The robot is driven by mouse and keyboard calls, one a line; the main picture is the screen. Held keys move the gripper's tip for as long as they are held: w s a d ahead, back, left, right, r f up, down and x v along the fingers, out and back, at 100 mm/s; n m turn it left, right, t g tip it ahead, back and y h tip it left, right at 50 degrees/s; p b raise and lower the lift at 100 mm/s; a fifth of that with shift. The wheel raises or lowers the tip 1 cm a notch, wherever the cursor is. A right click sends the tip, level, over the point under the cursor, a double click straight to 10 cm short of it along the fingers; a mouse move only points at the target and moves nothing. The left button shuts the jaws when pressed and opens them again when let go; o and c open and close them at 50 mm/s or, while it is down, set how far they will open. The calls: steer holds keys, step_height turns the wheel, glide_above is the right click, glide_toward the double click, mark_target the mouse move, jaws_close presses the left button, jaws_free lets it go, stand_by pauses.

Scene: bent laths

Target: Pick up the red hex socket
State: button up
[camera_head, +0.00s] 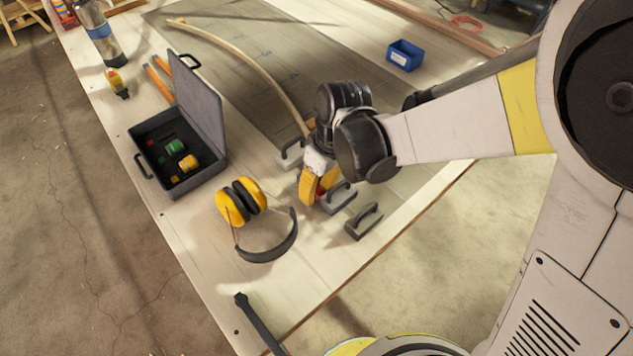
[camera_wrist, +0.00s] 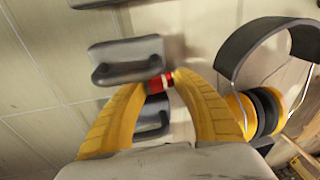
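The red hex socket (camera_wrist: 160,83) is small, with a pale band, and sits between the yellow fingertips of my gripper (camera_wrist: 160,80) in the wrist view. The fingertips close in on both its sides, with no clear gap. In the head view my gripper (camera_head: 314,196) points down at the near part of the table, and a bit of red socket (camera_head: 321,189) shows by the fingers, the rest hidden. I cannot tell whether the socket touches the table.
Grey handled blocks (camera_head: 363,221) stand close beside my gripper. Yellow earmuffs (camera_head: 233,208) lie to its left, with an open grey toolbox (camera_head: 212,150) beyond. A bent lath (camera_head: 258,69) runs behind. A blue bin (camera_head: 404,55) stands at the back right.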

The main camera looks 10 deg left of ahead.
steer(key=c, duration=0.4)
steer(key=shift+r, duration=0.15)
